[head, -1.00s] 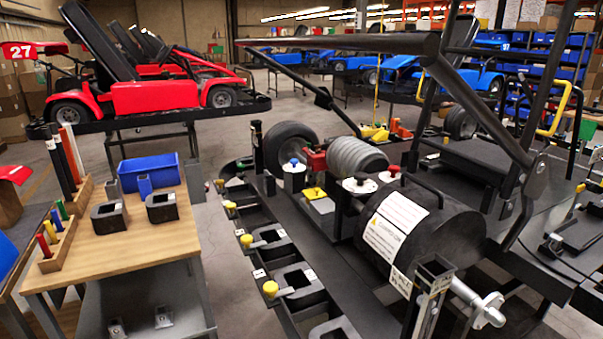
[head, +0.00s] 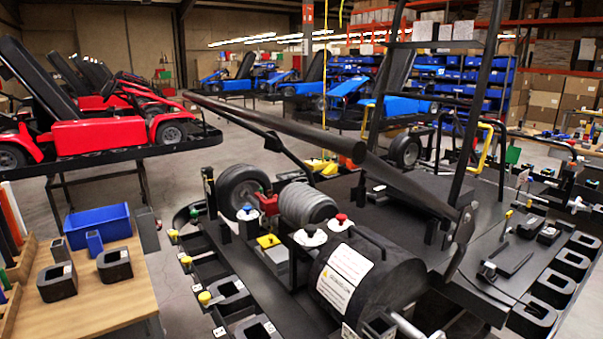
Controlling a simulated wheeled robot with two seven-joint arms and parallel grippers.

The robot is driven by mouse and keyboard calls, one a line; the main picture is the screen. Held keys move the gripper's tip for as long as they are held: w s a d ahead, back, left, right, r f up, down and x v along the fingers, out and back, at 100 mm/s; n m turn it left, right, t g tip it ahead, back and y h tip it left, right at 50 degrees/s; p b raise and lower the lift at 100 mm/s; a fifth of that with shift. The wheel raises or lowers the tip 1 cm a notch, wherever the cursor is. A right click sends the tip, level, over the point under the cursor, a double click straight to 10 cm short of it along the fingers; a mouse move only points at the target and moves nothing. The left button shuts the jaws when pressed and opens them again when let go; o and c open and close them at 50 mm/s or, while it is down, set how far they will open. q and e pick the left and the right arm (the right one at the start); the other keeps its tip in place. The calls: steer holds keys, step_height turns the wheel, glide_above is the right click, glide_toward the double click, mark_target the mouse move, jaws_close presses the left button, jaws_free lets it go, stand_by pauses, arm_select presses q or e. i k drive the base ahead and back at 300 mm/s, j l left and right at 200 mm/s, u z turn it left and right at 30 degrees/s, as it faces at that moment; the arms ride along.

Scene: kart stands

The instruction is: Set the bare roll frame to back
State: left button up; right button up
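A bare black tubular frame (head: 408,184), which looks like the roll frame, slants across the kart chassis (head: 330,192) in the head view. Its long bar runs from a hinge plate (head: 463,226) at the right up to a far corner at the upper left. A thinner bar (head: 262,133) runs back from that corner. The frame lies tilted low over the engine side, clear of the black drum (head: 385,283). A second, upright black ladder-like frame (head: 437,44) rises behind it. Neither of my grippers is in view.
A wooden bench (head: 125,285) with a blue bin (head: 98,226) stands at the left. Red karts (head: 95,135) on stands are behind it, and blue karts (head: 345,90) farther back. Open floor (head: 185,190) lies between bench and kart. Black trays (head: 570,265) line the right edge.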

mark_target(489, 47)
steer(key=i+l, duration=0.15)
steer(key=l, duration=0.35)
steer(key=i+l+u, duration=0.15)
steer(key=l, duration=0.35)
steer(key=i+l, duration=0.1)
steer(key=l, duration=0.4)
steer(key=i+l+u, duration=0.15)
steer(key=l, duration=0.35)
